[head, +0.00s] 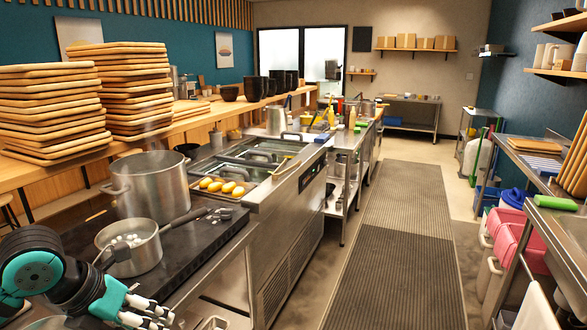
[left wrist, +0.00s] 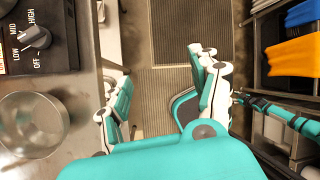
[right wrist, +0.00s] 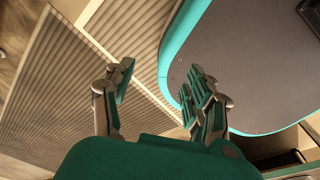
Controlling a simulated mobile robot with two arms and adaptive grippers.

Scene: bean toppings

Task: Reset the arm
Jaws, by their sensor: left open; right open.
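My left arm comes in at the lower left of the head view. Its left gripper (head: 146,308) is at the bottom edge, in front of the dark stove top (head: 190,236). In the left wrist view the left gripper (left wrist: 160,105) has its fingers spread, with only floor and mat between them. My right gripper (right wrist: 160,92) shows only in the right wrist view. Its fingers are apart and empty, above the ribbed floor mat (right wrist: 80,95) and beside a grey surface with a teal edge that looks like my base.
A tall steel pot (head: 150,188) and a saucepan (head: 140,252) with white pieces stand close to the left arm. A tray of yellow items (head: 222,188) and stacked wooden boards (head: 45,110) lie beyond. A dial (left wrist: 35,38) is on the counter's edge. The aisle mat (head: 400,240) is clear.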

